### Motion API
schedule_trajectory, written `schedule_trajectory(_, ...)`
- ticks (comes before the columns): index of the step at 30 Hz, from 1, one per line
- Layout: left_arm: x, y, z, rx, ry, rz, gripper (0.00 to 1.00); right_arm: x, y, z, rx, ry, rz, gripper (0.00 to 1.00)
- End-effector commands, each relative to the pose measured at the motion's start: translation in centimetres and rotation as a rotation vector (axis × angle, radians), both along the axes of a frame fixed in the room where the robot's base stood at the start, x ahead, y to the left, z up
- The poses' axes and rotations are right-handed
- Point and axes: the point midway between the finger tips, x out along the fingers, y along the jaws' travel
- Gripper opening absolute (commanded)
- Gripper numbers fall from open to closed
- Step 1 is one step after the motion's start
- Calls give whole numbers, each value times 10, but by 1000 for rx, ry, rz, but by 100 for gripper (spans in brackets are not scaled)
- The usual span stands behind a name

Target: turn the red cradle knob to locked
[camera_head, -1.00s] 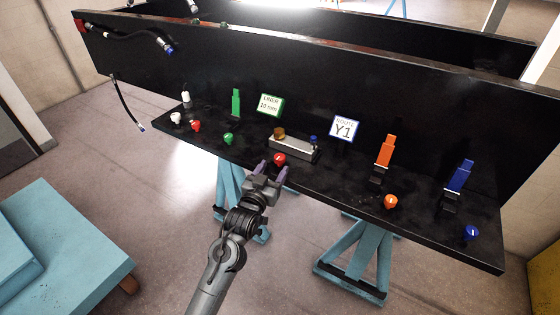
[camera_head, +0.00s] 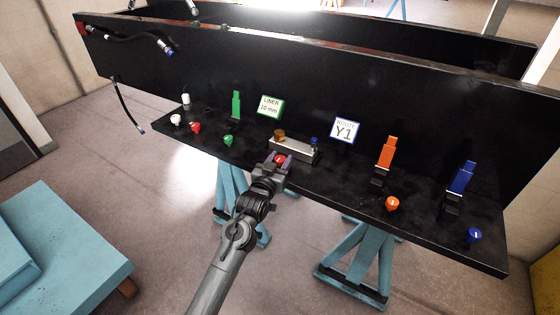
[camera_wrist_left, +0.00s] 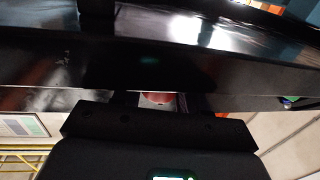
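A red knob (camera_head: 280,159) with a small light mark on top sits at the shelf's front edge, in front of a grey metal block that looks like the cradle (camera_head: 292,149). My left gripper (camera_head: 279,160) is open, with one finger on each side of this knob. In the left wrist view the red knob (camera_wrist_left: 157,98) shows between the two dark fingers, with what looks like a gap on each side. The gripper body hides part of it, and its mark is too small to read. My right gripper is not in view.
Along the black shelf (camera_head: 335,190) stand another red knob (camera_head: 196,127), a white knob (camera_head: 176,119), a green knob (camera_head: 228,140), an orange knob (camera_head: 392,204) and a blue knob (camera_head: 474,235). Upright green, orange and blue pieces stand behind. Dark hoses hang at the left.

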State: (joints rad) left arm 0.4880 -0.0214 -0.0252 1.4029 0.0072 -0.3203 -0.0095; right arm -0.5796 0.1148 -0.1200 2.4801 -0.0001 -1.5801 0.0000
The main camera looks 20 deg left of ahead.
Motion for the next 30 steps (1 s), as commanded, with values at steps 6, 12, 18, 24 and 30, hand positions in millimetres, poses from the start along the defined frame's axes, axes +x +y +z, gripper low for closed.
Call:
schedule_trajectory(6, 0, 0, 0, 0, 0, 0, 12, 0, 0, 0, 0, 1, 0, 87)
schedule_trajectory(12, 0, 1, 1, 0, 0, -19, 12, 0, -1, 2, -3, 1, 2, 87)
schedule_trajectory(18, 0, 2, 1, 3, 1, -97, 12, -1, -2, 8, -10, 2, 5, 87)
schedule_trajectory(24, 1, 3, 2, 4, 2, -244, 12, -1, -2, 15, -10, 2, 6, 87)
schedule_trajectory(30, 1, 4, -1, 4, 2, -430, 12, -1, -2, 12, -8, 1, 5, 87)
